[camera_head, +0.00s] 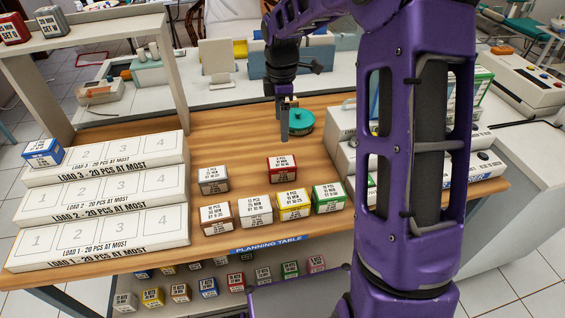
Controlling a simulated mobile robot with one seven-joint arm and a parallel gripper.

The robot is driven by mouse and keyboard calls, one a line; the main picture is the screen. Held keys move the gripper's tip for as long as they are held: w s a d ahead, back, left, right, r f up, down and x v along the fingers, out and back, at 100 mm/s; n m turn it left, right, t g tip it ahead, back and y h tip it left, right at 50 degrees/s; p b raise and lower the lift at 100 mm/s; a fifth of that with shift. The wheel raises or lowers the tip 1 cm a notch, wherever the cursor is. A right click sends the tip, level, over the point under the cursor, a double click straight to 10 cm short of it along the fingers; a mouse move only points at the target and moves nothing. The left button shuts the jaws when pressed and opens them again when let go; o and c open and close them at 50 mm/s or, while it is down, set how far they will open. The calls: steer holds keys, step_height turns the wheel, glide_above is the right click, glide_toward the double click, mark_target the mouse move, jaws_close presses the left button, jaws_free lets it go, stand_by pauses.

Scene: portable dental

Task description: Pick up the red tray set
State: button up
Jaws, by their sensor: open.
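A small red box with a white label (282,169) sits on the wooden planning table (240,138), behind a row of similar boxes. My gripper (286,120) is above the table, behind the red box in the picture and apart from it, with its fingers pointing down. It is open and holds nothing that I can see. One finger shows clearly; the other is partly hidden. A round teal object (300,122) is just right of the fingers.
Grey (213,180), brown (217,217), white (255,210), yellow (293,204) and green (328,198) boxes stand close to the red one. A white stepped rack (110,205) with a blue box (43,153) fills the left. White equipment (342,135) stands right.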

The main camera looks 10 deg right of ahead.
mark_target(282, 162)
step_height(282, 162, down, 17)
steer(key=shift+s+r+b, duration=0.1)
steer(key=shift+b, duration=0.65)
jaws_close()
